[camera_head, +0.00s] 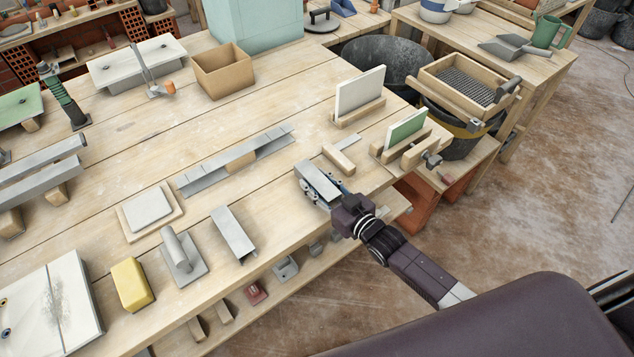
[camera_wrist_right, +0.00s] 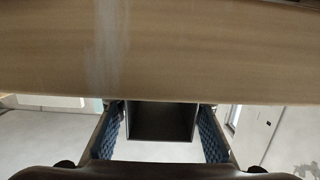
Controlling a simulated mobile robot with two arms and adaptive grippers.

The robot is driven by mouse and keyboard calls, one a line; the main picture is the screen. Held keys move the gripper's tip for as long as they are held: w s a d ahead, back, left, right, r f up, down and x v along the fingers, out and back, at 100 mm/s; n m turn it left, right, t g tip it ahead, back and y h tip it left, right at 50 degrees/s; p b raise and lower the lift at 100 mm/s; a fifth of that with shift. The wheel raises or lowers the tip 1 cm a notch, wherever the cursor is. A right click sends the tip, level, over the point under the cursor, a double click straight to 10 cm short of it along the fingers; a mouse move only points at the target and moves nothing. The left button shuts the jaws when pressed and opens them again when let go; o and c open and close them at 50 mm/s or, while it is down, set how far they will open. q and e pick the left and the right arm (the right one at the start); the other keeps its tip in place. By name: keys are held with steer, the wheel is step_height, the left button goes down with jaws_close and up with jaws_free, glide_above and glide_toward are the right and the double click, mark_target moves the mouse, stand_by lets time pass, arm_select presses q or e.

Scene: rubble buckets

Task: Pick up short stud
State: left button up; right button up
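A short grey metal stud (camera_head: 319,180) shows at my right gripper (camera_head: 324,191), over the right edge of the workbench. In the right wrist view, the stud (camera_wrist_right: 161,122) appears as a dark channel end between the two blue-padded fingers of my right gripper (camera_wrist_right: 160,125). The fingertips come up against its two sides, and the gripper looks shut on it. Another grey channel piece (camera_head: 233,235) of similar size lies on the bench to the left. My left gripper is not in view.
A small wooden block (camera_head: 338,160) lies just beyond the gripper. Boards in wooden holders (camera_head: 358,112) stand at the bench's right end. A long metal channel (camera_head: 205,178) lies mid-bench. A black bucket (camera_head: 386,58) and wooden sieve (camera_head: 470,85) are behind. Open floor (camera_head: 540,210) is at the right.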

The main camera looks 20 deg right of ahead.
mark_target(317, 179)
steer(key=c, duration=0.7)
steer(key=shift+r, duration=0.1)
step_height(317, 179, up, 20)
steer(key=s+d+r+n+y, duration=0.1)
steer(key=s, duration=0.8)
steer(key=s+d+r+y, duration=0.1)
steer(key=s, duration=0.8)
steer(key=shift+r+n+g, duration=0.4)
